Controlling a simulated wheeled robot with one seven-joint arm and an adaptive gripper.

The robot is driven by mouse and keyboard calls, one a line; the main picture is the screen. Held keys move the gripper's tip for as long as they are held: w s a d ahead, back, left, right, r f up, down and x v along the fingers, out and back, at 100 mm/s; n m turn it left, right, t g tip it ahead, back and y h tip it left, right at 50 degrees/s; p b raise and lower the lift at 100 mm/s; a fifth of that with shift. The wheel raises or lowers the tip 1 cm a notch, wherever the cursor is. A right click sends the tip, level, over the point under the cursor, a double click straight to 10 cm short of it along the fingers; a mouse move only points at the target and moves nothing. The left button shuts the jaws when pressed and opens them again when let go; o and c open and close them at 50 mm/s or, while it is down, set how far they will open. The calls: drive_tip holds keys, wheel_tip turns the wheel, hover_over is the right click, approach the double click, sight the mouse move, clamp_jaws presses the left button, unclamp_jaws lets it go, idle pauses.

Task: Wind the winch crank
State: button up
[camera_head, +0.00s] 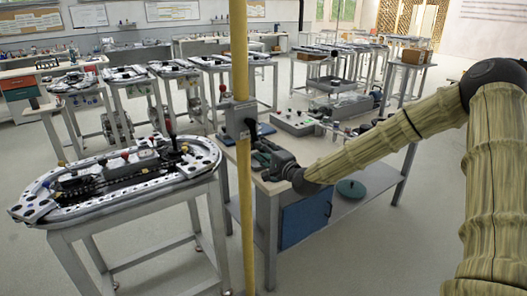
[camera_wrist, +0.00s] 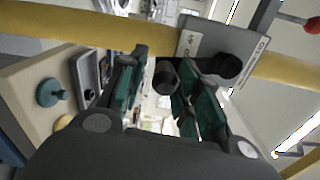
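The winch is a grey plate (camera_head: 240,118) fixed to a yellow upright pole (camera_head: 241,210). Its crank arm ends in a red knob (camera_head: 222,88), at the upper left of the plate. In the wrist view the grey plate (camera_wrist: 206,43) has a black hub, and the red knob (camera_wrist: 312,25) is at the upper right edge. My gripper (camera_head: 262,152) is right of the pole, below the winch plate. In the wrist view its green-padded fingers (camera_wrist: 160,95) stand apart, away from the knob. A dark round part shows between them; I cannot tell what it belongs to.
A workbench (camera_head: 272,186) with a blue cabinet (camera_head: 306,218) stands under my gripper, with grey boxes (camera_head: 298,123) farther back. A track table (camera_head: 60,212) with small coloured-knob fittings stands left of the pole. Floor is clear in front right of the bench.

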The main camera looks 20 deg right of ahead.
drive_tip(key=shift+o, duration=0.2)
drive_tip(key=shift+r, duration=0.2)
drive_tip(key=s+d, duration=0.2)
drive_tip(key=s, duration=0.9)
drive_tip(key=shift+s, duration=0.4)
drive_tip(key=shift+f, duration=0.1)
drive_tip(key=s+a+f+n+g, duration=0.3)
drive_tip(key=s+a+f, duration=0.15)
drive_tip(key=f, duration=0.45)
drive_tip(key=s+a+f+n+g, duration=0.3)
drive_tip(key=s+a+f, duration=0.15)
drive_tip(key=f, duration=0.55)
drive_tip(key=s+a+f+n+g, duration=0.3)
drive_tip(key=s+f+g, duration=0.15)
drive_tip(key=f, duration=0.45)
drive_tip(key=s+a+f+n+g+h, duration=0.1)
drive_tip(key=s+f+n+g, duration=0.1)
drive_tip(key=s+f, duration=0.3)
drive_tip(key=s+a+f+n+g+h, duration=0.1)
drive_tip(key=s+f, duration=0.4)
drive_tip(key=s, duration=0.9)
drive_tip(key=s+a+f+n+g, duration=0.2)
drive_tip(key=s+f+n+g, duration=0.2)
drive_tip(key=s, duration=0.6)
drive_tip(key=shift+s+a+f+n+h, duration=0.15)
drive_tip(key=shift+a+f+n+h, duration=0.25)
drive_tip(key=shift+f, duration=0.55)
